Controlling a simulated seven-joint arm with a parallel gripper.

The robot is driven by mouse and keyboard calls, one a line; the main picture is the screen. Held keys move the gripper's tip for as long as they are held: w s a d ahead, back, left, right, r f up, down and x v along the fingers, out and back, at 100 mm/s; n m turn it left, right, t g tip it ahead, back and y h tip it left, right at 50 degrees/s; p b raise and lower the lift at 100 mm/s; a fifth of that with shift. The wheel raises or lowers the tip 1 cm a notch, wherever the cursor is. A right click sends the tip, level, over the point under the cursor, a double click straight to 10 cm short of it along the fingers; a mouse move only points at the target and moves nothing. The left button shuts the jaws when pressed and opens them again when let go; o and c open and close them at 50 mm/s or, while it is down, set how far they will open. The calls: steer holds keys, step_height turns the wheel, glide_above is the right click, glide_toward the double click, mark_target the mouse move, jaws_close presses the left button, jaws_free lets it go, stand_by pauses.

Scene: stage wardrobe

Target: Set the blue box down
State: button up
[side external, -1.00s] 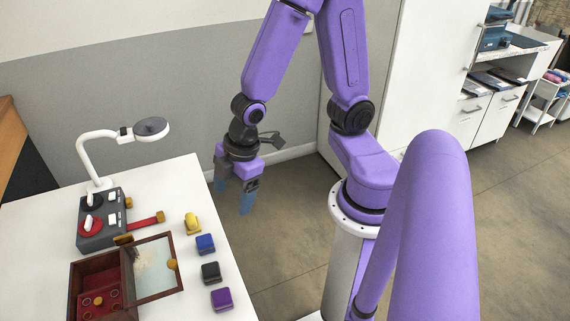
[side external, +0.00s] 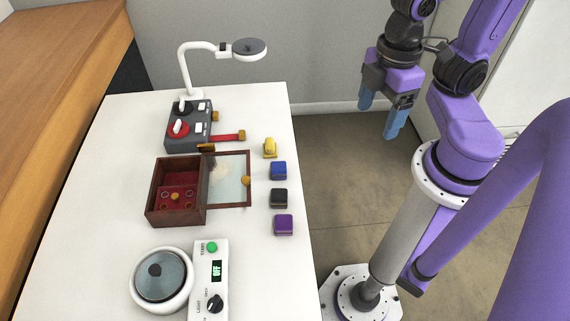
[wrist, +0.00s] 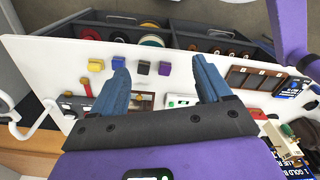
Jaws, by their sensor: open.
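The blue box (side external: 278,170) is a small cube on the white table (side external: 120,130), near its right edge, between a yellow object (side external: 270,148) and a black box (side external: 279,198). A purple box (side external: 283,225) stands in the same row. My gripper (side external: 379,118) is open and empty, held in the air beyond the table's right edge, apart from the blue box. In the wrist view the open fingers (wrist: 162,85) spread wide, and the blue box (wrist: 118,63) shows beyond the left finger.
An open wooden box (side external: 175,188) with a glass lid lies left of the row. A grey switch unit (side external: 186,131) with a red lever and a white lamp (side external: 190,70) stand behind it. A round glass-lidded device (side external: 161,280) and a white control panel (side external: 208,280) are at the front.

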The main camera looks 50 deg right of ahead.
steer(key=w+f+m+t, duration=0.2)
steer(key=w+f, duration=0.5)
steer(key=w, duration=0.4)
steer(key=m+t+y, duration=0.1)
steer(key=m+y, duration=0.1)
steer(key=y, duration=0.1)
glide_toward(279, 166)
steer(key=x, duration=0.2)
steer(key=d+x, duration=0.1)
steer(key=x, duration=0.1)
steer(key=shift+a+f, duration=0.1)
steer(key=shift+f, duration=0.4)
steer(key=shift+a+x, duration=0.25)
steer(key=shift+x, duration=1.15)
steer(key=shift+a+x, duration=0.2)
steer(key=shift+x, duration=1.2)
steer(key=shift+w+r, duration=0.1)
steer(key=shift+r, duration=0.1)
steer(key=c, duration=1.1)
steer(key=shift+c, duration=0.2)
steer(key=shift+r, duration=0.15)
